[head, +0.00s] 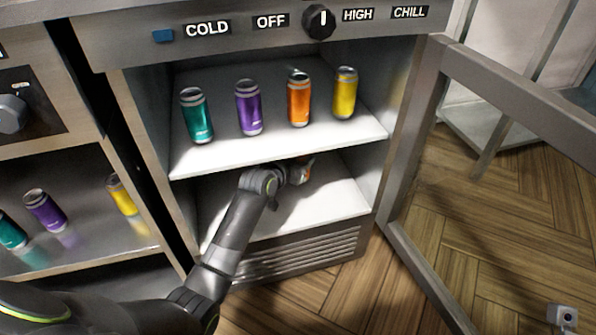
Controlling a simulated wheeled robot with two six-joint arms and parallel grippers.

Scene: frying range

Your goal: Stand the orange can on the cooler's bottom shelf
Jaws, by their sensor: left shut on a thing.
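The cooler stands open, with its bottom shelf (343,203) a bare white surface below the upper shelf. My left arm reaches into the bottom compartment. My left gripper (301,173) is shut on an orange can (306,168), just above or on the bottom shelf; I cannot tell if its base touches. Only a small part of that can shows; the gripper and the upper shelf's edge hide the rest. Another orange can (299,98) stands upright on the upper shelf. My right gripper is not in view.
The upper shelf (270,148) also holds a teal can (197,116), a purple can (249,108) and a yellow can (345,93). The glass door (402,150) hangs open at right. A left-hand compartment holds teal, purple and yellow cans. The bottom shelf's right side is clear.

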